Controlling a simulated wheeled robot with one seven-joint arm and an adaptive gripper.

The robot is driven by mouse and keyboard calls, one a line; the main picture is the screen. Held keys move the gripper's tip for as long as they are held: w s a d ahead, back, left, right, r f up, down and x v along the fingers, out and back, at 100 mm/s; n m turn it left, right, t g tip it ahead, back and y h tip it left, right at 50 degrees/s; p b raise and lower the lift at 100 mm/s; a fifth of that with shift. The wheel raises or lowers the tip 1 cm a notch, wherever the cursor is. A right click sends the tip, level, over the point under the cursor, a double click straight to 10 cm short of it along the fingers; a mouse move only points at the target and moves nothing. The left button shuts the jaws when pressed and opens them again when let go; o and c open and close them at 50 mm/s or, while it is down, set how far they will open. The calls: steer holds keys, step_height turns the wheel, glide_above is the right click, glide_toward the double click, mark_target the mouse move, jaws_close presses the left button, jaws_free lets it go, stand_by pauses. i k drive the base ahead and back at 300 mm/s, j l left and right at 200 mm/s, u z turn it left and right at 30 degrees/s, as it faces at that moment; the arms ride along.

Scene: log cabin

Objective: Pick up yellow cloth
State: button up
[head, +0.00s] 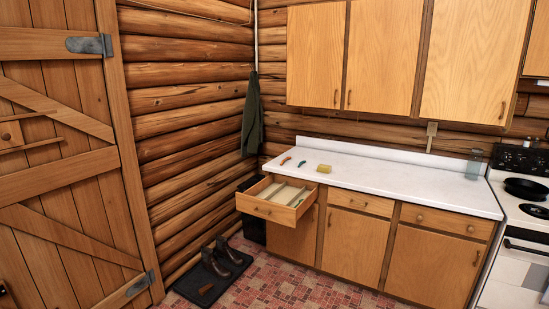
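A small yellow item (324,168), which looks like the folded yellow cloth, lies on the white countertop (400,182) near its left end. It is too small to tell its folds or texture. Nothing covers it. It lies behind and a little right of the open drawer. My gripper is not in view.
An open drawer (267,210) with a divided inside juts out below the counter's left end. An orange-red item (286,160) and a small dark item (302,163) lie left of the yellow one. A glass jar (474,164) stands by the stove (522,215). Boots (216,262) stand on a dark mat.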

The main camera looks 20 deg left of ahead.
mark_target(325, 169)
steer(key=i+j+u, duration=0.2)
steer(key=i+j, duration=0.15)
steer(key=i, duration=0.45)
steer(key=i+j+u, duration=0.25)
steer(key=i, duration=0.55)
steer(key=i+u, duration=0.2)
steer(key=i, duration=0.65)
